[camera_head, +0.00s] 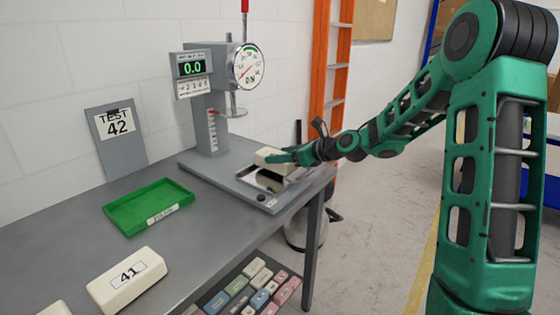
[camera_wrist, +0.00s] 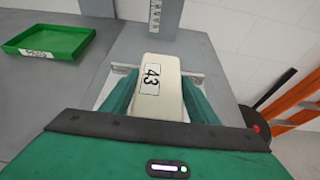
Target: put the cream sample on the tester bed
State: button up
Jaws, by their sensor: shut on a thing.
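The cream sample (camera_wrist: 152,85), a block labelled 43, is between the fingers of my gripper (camera_wrist: 155,100) in the wrist view. In the head view the cream sample (camera_head: 270,156) is at the tester bed, with my gripper (camera_head: 284,156) at its right side. My gripper is shut on it. The tester bed (camera_head: 262,180) is a shiny plate on the grey tester base (camera_head: 215,170). The sample is above or on its far part; I cannot tell whether it touches. Its underside is hidden.
The tester's round press plate (camera_head: 236,112) hangs above and behind the sample. A green tray (camera_head: 150,207) stands empty on the table. Another cream block labelled 41 (camera_head: 127,280) lies at the near edge. A TEST 42 sign (camera_head: 116,138) leans on the wall.

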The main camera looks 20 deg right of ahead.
jog(key=shift+f, duration=0.6)
jog(key=shift+f, duration=0.1)
jog(key=o, duration=1)
jog(key=v, duration=1.2)
jog(key=s+d+f+n+g+h, duration=0.3)
jog(key=s+n, duration=0.3)
jog(key=s, duration=0.2)
jog(key=s+d+f+n+g+h, duration=0.2)
jog(key=s+f+n+g+h, duration=0.15)
jog(key=s+n, duration=0.45)
jog(key=s+d+n+g, duration=0.1)
jog(key=s+n, duration=0.1)
jog(key=s, duration=0.6)
jog(key=s+d+n+g+h, duration=0.1)
jog(key=s+d+n+g, duration=0.1)
jog(key=s, duration=0.6)
jog(key=s+d+n+g, duration=0.1)
jog(key=s+n, duration=0.3)
jog(key=s, duration=0.4)
jog(key=shift+d+g, duration=0.35)
